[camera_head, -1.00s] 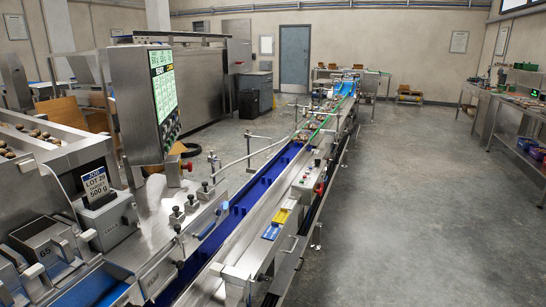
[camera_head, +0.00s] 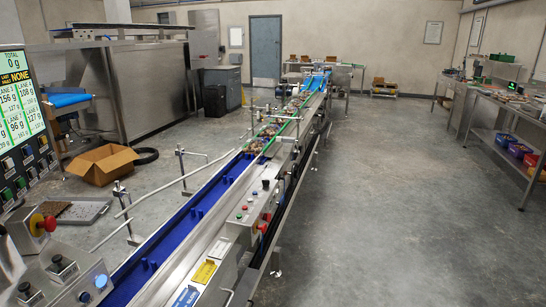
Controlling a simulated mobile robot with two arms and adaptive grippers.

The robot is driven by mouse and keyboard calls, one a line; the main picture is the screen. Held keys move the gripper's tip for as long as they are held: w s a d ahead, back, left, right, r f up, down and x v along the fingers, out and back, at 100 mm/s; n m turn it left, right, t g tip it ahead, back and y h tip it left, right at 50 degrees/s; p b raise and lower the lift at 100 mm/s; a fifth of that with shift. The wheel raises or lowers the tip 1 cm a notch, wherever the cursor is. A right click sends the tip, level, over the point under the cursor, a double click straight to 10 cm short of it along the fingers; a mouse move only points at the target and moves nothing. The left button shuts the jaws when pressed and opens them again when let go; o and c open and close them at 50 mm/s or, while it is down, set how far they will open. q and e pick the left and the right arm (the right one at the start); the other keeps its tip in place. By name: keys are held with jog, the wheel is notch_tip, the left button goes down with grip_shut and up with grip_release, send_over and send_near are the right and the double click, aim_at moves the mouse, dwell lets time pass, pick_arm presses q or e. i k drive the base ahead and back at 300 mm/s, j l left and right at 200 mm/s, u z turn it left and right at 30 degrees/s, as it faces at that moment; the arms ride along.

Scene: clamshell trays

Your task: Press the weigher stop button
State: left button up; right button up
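The weigher's screen (camera_head: 20,105) stands at the left edge, cut off, with green lane readings in grams and a row of small buttons below it. A red mushroom button (camera_head: 46,224) on a yellow collar sits on a steel box under the screen. Dark knobs (camera_head: 62,264) and a blue-lit button (camera_head: 101,281) are on the steel panel at the lower left. I cannot read a label that marks the weigher stop button. Neither of my grippers is in view.
A blue conveyor (camera_head: 190,212) runs away from me up the middle. Its control box (camera_head: 247,216) carries small buttons and a red knob. An open cardboard box (camera_head: 103,163) and a grey tray (camera_head: 75,211) lie on the floor at left. The floor at right is clear.

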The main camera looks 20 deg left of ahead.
aim_at(49, 224)
jog(key=i+u, duration=0.45)
jog(key=i+l+u, duration=0.2)
jog(key=u, duration=0.25)
jog(key=i+l+u, duration=0.3)
jog(key=u, duration=0.15)
jog(key=i+l+u, duration=0.15)
jog(key=u, duration=0.25)
jog(key=i+l+u, duration=0.1)
jog(key=l+u, duration=0.35)
jog(key=i+l+u, duration=0.1)
jog(key=l+u, duration=0.95)
jog(key=u, duration=0.2)
